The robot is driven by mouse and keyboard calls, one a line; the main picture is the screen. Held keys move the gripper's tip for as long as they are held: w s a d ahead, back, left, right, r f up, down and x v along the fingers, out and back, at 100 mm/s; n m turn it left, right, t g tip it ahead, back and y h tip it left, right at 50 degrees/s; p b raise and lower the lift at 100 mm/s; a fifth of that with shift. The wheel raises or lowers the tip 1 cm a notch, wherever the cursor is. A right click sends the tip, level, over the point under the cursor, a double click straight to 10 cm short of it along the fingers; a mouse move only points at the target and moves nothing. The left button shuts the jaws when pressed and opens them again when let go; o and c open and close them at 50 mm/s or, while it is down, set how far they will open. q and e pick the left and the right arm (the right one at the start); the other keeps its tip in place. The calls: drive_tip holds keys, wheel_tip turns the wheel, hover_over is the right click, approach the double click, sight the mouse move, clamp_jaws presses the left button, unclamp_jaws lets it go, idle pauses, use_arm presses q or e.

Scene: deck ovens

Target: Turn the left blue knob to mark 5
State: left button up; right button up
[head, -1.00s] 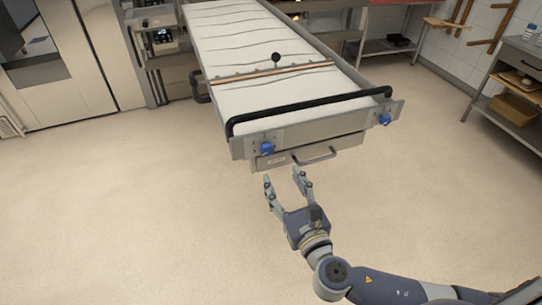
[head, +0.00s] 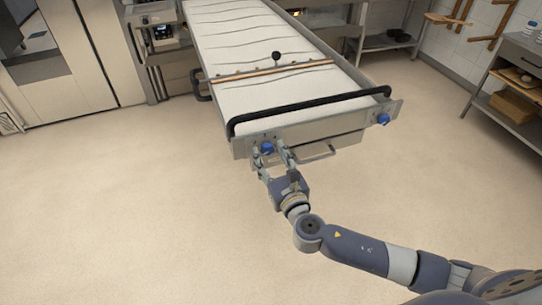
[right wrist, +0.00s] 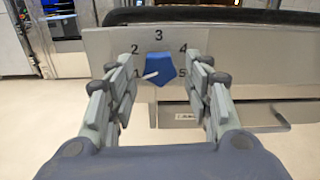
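The left blue knob (head: 267,148) is on the left end of the grey front panel of a long loader table. In the right wrist view the blue knob (right wrist: 160,68) is ringed by marks 1 to 5, and its white pointer is turned toward mark 1. My right gripper (head: 269,155) is at the panel, in front of this knob. In the right wrist view my right gripper (right wrist: 163,76) is open, with one finger on each side of the knob and visible gaps between. My left gripper is not in view.
A second blue knob (head: 383,119) is on the panel's right end. A black bar (head: 310,108) runs above the panel, and a drawer handle (head: 316,154) sits below it. A steel shelf (head: 515,115) stands at the right. The floor around is clear.

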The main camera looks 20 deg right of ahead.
drive_tip(key=c, duration=0.7)
